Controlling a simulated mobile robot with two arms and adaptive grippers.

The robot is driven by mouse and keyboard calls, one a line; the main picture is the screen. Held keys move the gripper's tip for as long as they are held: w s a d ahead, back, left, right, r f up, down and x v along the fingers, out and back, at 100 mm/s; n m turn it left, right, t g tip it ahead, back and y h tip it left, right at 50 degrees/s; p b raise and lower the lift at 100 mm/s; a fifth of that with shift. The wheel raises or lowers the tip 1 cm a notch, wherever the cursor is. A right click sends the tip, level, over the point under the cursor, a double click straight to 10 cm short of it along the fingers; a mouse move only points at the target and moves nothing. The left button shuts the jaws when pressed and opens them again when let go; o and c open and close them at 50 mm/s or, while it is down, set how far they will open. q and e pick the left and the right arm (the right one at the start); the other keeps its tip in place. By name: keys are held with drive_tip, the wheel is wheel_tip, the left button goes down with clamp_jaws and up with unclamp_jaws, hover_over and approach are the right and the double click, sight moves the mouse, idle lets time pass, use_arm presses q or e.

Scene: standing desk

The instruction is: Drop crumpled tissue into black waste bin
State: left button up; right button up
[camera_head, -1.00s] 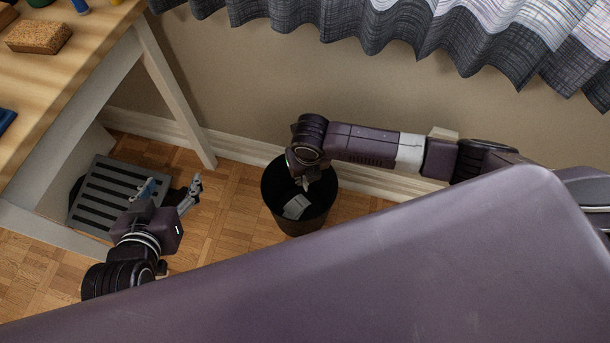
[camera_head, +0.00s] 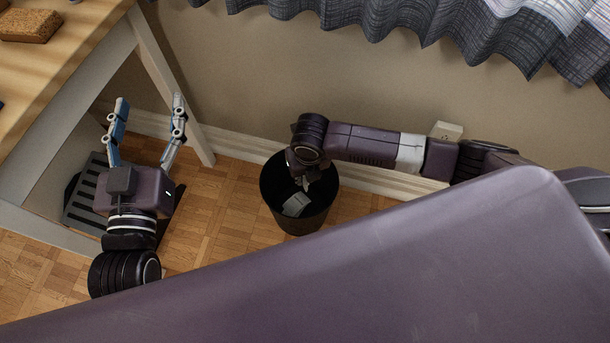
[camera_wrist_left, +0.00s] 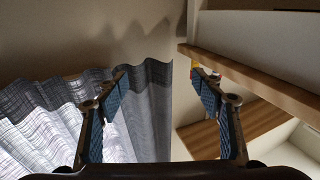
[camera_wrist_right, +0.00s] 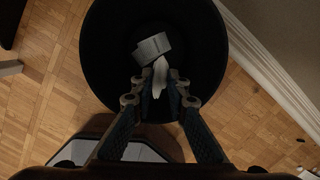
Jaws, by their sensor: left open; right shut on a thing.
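The black waste bin (camera_head: 322,213) stands on the floor near the wall, and its open mouth fills the top of the right wrist view (camera_wrist_right: 105,60). My right gripper (camera_head: 303,182) points down at the bin's mouth. In the right wrist view its fingers (camera_wrist_right: 160,90) are shut on a white crumpled tissue (camera_wrist_right: 160,76). A light grey boxy item (camera_wrist_right: 152,48) lies deeper in the bin, beyond the tissue; it also shows in the head view (camera_head: 295,205). My left gripper (camera_head: 149,112) is open and empty beside the desk leg, its fingers pointing up and away.
The wooden desk (camera_head: 60,75) with white legs is at the left, with a brown sponge-like block (camera_head: 30,25) on top. A slatted dark grey thing (camera_head: 82,205) is low behind my left arm. Curtains (camera_head: 420,25) hang at the back. Parquet floor (camera_head: 220,205) left of the bin is clear.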

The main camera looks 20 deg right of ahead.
sight(307, 187)
wheel_tip(307, 187, down, 2)
drive_tip(key=shift+b, duration=1.05)
use_arm(q)
drive_tip(key=s+r+t+h, duration=0.2)
drive_tip(key=s+r+t, duration=0.2)
drive_tip(key=r, duration=0.8)
drive_tip(key=shift+s+d+t, duration=0.15)
drive_tip(key=shift+s+t, duration=0.05)
drive_tip(key=shift+t, duration=1.1)
use_arm(e)
drive_tip(key=shift+f, duration=0.1)
drive_tip(key=o, duration=0.8)
use_arm(q)
drive_tip(key=shift+f, duration=0.1)
use_arm(e)
wheel_tip(307, 187, up, 12)
drive_tip(key=s, duration=0.2)
